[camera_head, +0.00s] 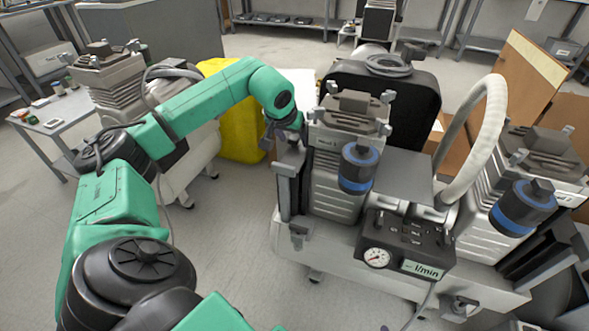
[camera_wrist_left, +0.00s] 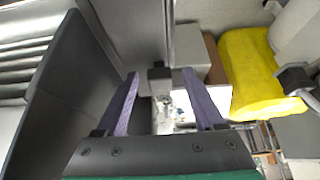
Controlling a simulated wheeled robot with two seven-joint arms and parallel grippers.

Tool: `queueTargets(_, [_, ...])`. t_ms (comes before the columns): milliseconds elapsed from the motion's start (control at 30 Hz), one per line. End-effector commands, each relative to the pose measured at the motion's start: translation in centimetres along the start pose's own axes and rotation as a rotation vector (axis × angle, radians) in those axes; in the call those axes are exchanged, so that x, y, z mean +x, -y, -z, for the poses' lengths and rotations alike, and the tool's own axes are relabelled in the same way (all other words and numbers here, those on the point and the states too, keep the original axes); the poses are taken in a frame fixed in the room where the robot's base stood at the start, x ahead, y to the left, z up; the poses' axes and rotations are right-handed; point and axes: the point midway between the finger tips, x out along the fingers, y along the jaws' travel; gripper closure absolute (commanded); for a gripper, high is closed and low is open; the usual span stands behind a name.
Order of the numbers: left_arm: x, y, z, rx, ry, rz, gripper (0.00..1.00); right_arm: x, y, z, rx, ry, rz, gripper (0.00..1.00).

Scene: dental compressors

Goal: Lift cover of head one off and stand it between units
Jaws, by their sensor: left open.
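Head one (camera_head: 338,180), a finned grey metal block labelled on its upper front, stands on the left of the near compressor. A dark upright panel (camera_head: 284,195), which looks like its cover, is at its left side. The same dark panel fills the left of the left wrist view (camera_wrist_left: 75,85), with fins beyond it. My left gripper (camera_head: 288,143) is at the panel's upper end, left of the head. In the left wrist view its two purple fingers (camera_wrist_left: 160,74) are apart, with a small dark block between their tips. I cannot tell whether they touch it. My right gripper is not in view.
A second finned head (camera_head: 490,225) stands at the right, with a pale hose (camera_head: 480,130). A gauge box (camera_head: 405,250) sits in front between the heads. Another compressor (camera_head: 115,90) stands at the left, with a yellow object (camera_head: 240,140) behind. Floor between the units is clear.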

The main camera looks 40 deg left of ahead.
Motion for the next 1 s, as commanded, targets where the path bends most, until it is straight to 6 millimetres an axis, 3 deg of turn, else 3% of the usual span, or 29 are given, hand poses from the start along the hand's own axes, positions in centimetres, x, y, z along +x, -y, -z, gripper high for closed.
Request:
queueTargets(100, [-0.10,0.01,0.04,0.000,0.000,0.000,0.30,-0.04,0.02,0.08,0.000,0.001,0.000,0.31])
queueTargets(133, [-0.11,0.02,0.04,0.000,0.000,0.000,0.38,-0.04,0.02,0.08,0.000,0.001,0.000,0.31])
queueTargets(300, [-0.12,0.02,0.03,-0.001,0.000,0.000,1.00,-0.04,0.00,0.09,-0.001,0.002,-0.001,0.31])
queueTargets(1000, [-0.14,0.03,0.02,-0.001,0.001,0.001,1.00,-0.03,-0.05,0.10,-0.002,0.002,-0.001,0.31])
